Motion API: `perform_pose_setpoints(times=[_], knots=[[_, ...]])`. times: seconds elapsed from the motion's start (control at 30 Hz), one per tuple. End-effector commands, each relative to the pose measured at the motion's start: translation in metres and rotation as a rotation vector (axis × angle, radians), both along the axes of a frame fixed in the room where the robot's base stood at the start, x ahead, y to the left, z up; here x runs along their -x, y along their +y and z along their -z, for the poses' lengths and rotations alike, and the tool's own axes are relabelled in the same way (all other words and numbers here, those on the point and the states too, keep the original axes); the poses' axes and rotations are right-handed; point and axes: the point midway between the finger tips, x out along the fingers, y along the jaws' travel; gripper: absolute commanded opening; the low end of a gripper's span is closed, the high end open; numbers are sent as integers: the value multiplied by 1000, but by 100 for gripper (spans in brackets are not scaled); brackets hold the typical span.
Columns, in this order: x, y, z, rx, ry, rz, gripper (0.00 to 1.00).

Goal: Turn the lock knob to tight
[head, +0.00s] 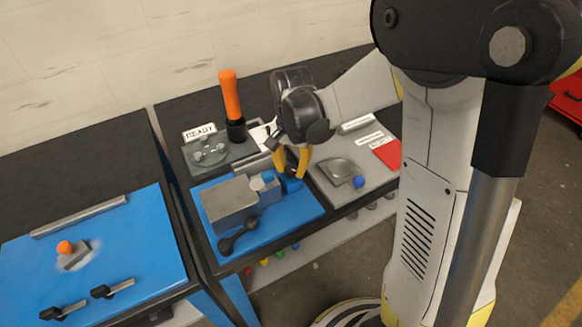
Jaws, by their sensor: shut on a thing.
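My gripper (291,171) has yellow fingers and reaches down from the upper right onto the right part of the blue plate (290,214). It is shut on a small blue part (292,185), which I take to be the lock knob. The fingers cover much of it, and I cannot read its marks or its turn. Left of it on the plate stand a grey block (229,202) and a smaller block with a blue side (265,188). A black crank handle (238,236) is at the front of the grey block.
Behind stand an orange-topped post (231,97), a READY sign (200,132) and a grey unit with round parts (209,151). A separate blue bench (120,235) stands left.

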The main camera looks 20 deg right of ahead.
Motion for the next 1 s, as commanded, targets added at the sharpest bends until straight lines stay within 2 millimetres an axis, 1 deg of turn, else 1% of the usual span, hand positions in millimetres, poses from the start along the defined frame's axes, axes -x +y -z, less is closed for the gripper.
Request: perform_pose_setpoints(times=[0.2, 0.5, 0.7, 1.0], knots=[[1, -1, 0, 1, 1, 185, 0], [2, -1, 0, 1, 1, 371, 0], [2, -1, 0, 1, 1, 436, 0], [2, -1, 0, 1, 1, 463, 0]])
